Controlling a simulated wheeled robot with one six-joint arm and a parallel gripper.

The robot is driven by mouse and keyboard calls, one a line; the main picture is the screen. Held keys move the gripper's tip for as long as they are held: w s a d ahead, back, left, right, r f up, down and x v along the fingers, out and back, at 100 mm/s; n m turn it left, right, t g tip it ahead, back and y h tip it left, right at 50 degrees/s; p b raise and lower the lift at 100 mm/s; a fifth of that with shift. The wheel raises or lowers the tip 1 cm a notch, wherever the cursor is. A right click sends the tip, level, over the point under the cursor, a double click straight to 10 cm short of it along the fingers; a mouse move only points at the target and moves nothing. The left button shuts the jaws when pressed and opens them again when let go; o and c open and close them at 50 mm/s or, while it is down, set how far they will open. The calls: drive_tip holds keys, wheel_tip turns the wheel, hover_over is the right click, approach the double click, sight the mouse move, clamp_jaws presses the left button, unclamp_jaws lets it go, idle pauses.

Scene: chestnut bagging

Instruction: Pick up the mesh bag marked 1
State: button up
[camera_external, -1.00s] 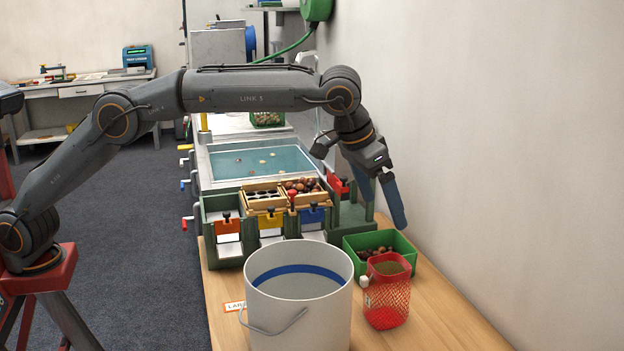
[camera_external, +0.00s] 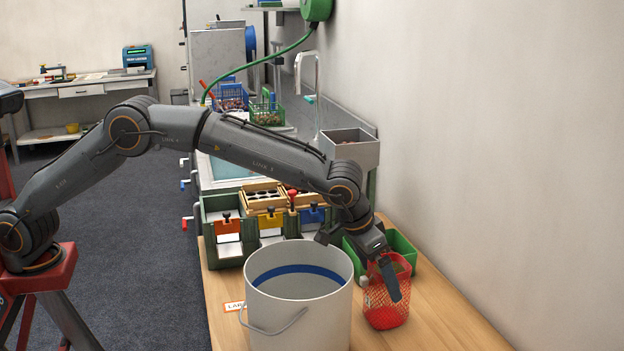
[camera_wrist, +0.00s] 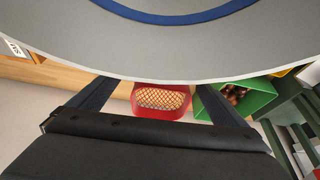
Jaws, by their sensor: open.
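The red mesh bag (camera_external: 386,306) stands upright on the wooden table to the right of a white bucket. A small white tag hangs on its left side; its number is too small to read. My gripper (camera_external: 390,278) is open and points down at the bag's top. One finger shows in front of the bag in the external view. The wrist view (camera_wrist: 155,95) shows the fingers on either side of the bag. I cannot tell whether they touch it.
The white bucket (camera_external: 300,315) with a blue inner band stands close left of the bag. A green bin (camera_external: 404,245) with chestnuts (camera_wrist: 233,94) sits just behind it. A green sorting rack (camera_external: 228,249) stands further back. The table's right front (camera_external: 440,325) is clear.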

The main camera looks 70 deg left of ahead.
sight(380, 312)
drive_tip(key=x, duration=0.5)
drive_tip(key=shift+s+a+f, duration=0.15)
drive_tip(key=c, duration=1.1)
